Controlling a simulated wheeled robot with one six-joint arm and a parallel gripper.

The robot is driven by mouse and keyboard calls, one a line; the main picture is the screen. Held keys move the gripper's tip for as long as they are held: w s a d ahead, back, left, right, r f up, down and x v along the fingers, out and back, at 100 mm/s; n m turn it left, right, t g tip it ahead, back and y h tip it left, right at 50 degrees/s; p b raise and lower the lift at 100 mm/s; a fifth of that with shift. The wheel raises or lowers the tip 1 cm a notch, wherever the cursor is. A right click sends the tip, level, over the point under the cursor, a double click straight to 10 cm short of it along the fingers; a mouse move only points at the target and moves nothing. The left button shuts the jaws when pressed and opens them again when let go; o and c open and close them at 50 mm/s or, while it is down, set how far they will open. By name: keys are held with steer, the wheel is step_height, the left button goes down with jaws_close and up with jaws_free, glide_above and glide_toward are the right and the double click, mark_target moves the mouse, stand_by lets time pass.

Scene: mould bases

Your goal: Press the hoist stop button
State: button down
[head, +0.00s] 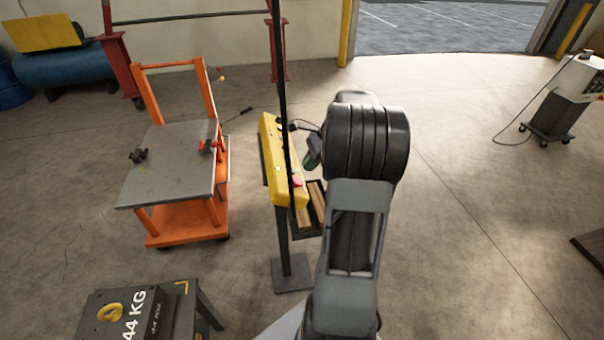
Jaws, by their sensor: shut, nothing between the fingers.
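A yellow control box (272,150) stands on a grey post with a flat foot, left of my arm in the head view. A red button (297,182) shows near the lower end of its sloping face. A dark button sits near its upper end, and small markings lie between. My gripper (309,148) is partly hidden behind my arm's wrist, close to the right side of the box. It is shut and empty. I cannot tell whether it touches the box.
An orange cart (165,216) with a grey top (165,185) and clamps stands to the left. A dark upright pole (284,80) crosses in front of the box. A 44 KG block (125,315) is at bottom left. A grey cabinet (556,112) stands far right.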

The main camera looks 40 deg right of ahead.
mark_target(298, 180)
steer(key=shift+p+x, duration=0.35)
steer(key=shift+x, duration=1.95)
